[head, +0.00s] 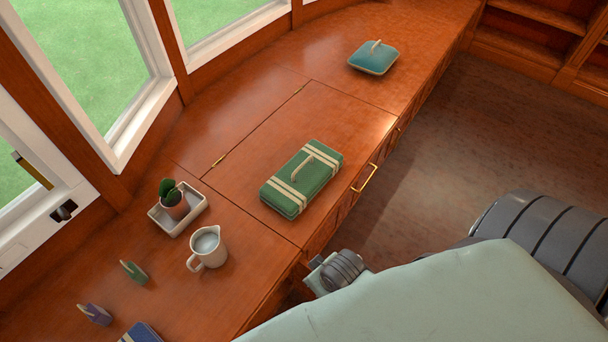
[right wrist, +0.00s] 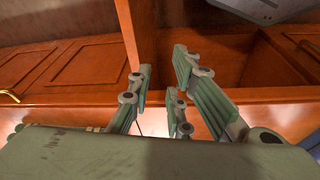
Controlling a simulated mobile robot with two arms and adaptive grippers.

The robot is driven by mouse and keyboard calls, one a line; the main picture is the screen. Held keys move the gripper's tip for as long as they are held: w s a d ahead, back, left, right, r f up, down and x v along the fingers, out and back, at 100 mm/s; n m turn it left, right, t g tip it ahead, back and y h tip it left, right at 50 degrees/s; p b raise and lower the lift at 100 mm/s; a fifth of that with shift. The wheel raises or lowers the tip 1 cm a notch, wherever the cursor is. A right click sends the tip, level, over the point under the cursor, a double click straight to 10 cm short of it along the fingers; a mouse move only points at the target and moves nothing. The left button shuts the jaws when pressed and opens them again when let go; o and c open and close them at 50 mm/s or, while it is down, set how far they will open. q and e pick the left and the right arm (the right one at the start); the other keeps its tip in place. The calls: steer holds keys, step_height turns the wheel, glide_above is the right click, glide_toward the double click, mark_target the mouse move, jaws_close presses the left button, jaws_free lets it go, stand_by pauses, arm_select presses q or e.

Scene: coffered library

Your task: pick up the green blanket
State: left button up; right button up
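The green blanket (head: 318,166) is folded into a flat block with two cream stripes and a loop handle on top. It lies on the wooden counter in the middle of the head view, with nothing gripping it. My right gripper (right wrist: 160,80) is open and empty in the right wrist view, its green-padded fingers apart in front of the wooden cabinet fronts. In the head view, part of my right arm's end shows by the counter's front edge, below the blanket; its fingers are not clear there. My left gripper is not in view.
A teal cushion-like block (head: 373,58) with a handle lies farther back. A white jug (head: 208,249), a potted plant (head: 171,199) in a tray (head: 189,225), and small green (head: 134,273) and purple (head: 94,315) items stand left. A blue block (head: 141,334) is at the bottom. Counter around the blanket is clear.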

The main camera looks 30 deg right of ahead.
step_height(320, 180, up, 9)
steer(key=w, duration=0.2)
steer(key=m+t+h, duration=0.2)
steer(key=m+t, duration=0.7)
steer(key=m, duration=0.9)
glide_above(304, 174)
steer(key=s, duration=0.7)
steer(key=shift+a+f, duration=0.45)
steer(key=shift+f, duration=0.1)
steer(key=shift+w+d+f+m, duration=0.15)
steer(key=shift+w+f, duration=0.05)
steer(key=shift+w, duration=0.25)
steer(key=shift+w+d+f+m, duration=0.15)
steer(key=shift+w+f, duration=0.05)
steer(key=shift+w, duration=0.25)
steer(key=shift+a+b+x, duration=0.15)
steer(key=shift+b+x, duration=0.2)
steer(key=shift+x, duration=1.1)
steer(key=shift+a+b+x, duration=0.15)
steer(key=shift+b+x, duration=0.2)
steer(key=shift+x, duration=1.15)
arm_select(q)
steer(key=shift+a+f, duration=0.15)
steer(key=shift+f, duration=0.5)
arm_select(e)
jaws_close()
